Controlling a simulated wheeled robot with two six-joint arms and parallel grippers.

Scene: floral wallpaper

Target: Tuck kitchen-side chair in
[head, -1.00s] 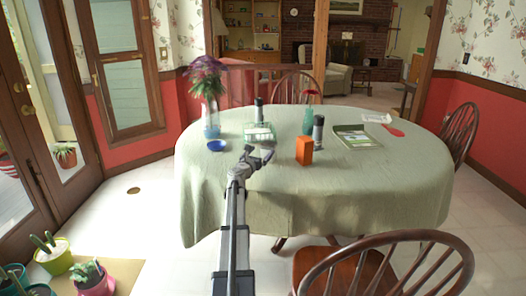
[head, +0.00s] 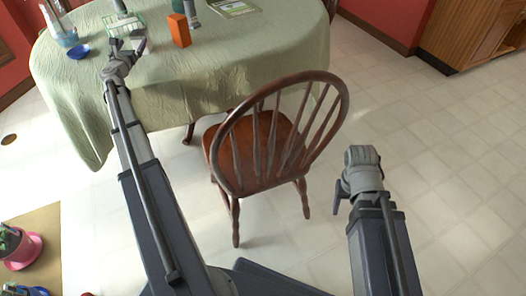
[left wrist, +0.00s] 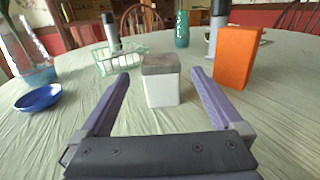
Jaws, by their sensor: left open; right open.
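A brown wooden chair (head: 262,158) with a rounded spindle back stands at the near edge of the table (head: 200,95), which is draped in a pale green cloth. Its back faces me, and the front of its seat lies close to the hanging cloth. My left gripper (head: 126,46) is open over the tabletop. In the left wrist view a small white box with a grey top (left wrist: 161,82) stands just beyond and between its open fingers, not gripped. My right gripper (head: 350,195) is open and empty, right of the chair and apart from it.
An orange box (head: 180,30), a blue bowl (head: 79,52) and a wire basket (head: 124,24) stand on the table. A potted plant (head: 18,246) sits at the lower left. A wooden cabinet (head: 470,30) is at the upper right. The floor right of the chair is clear.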

